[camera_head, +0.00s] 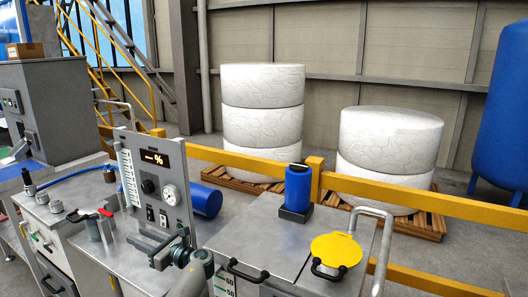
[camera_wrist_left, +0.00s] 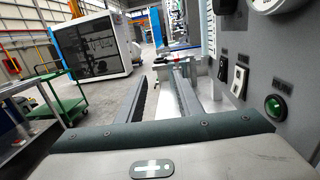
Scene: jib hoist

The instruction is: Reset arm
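My left gripper (camera_head: 152,246) is low in front of the grey control panel (camera_head: 160,185) in the head view. In the left wrist view its two dark fingers (camera_wrist_left: 160,78) are parallel and apart, with nothing between them. The panel stands close on the right there, with a green round button (camera_wrist_left: 274,104), a white rocker switch (camera_wrist_left: 238,80) and a dark one (camera_wrist_left: 222,68). In the head view the panel also carries a display reading "-- %" and a round gauge (camera_head: 170,195). My right gripper is not in view.
A grey bench top holds a blue bottle (camera_head: 298,187) in a dark holder and a yellow round lid (camera_head: 336,249). A bent metal rail (camera_head: 385,240) rises at the right. A yellow barrier (camera_head: 430,205) runs behind. A green cart (camera_wrist_left: 62,112) stands left in the wrist view.

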